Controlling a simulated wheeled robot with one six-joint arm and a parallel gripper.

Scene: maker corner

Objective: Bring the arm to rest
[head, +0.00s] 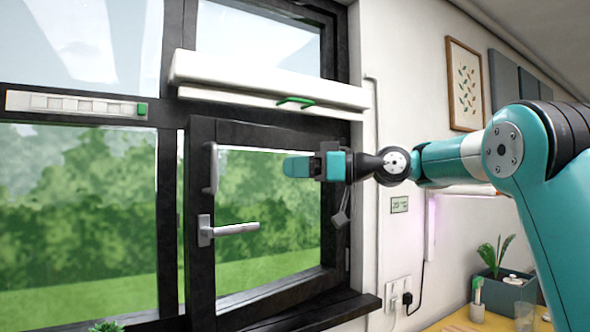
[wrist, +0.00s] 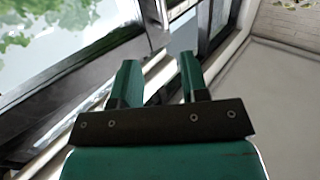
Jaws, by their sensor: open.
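My gripper (head: 300,167) is at the end of my teal arm, stretched to the left in front of the dark-framed window in the head view. In the wrist view its two green fingers (wrist: 158,80) stand apart with nothing between them. The window sash (head: 200,285) stands at an angle to its frame. Its silver handle (head: 228,230) points sideways to the right, below and left of my gripper. The fingers appear apart from the handle.
A white roller blind box (head: 268,80) with a green pull hangs above my gripper. A white vent strip (head: 75,104) is at the left. A planter (head: 508,292) stands on the yellow table at the lower right. A framed picture (head: 464,88) hangs on the wall.

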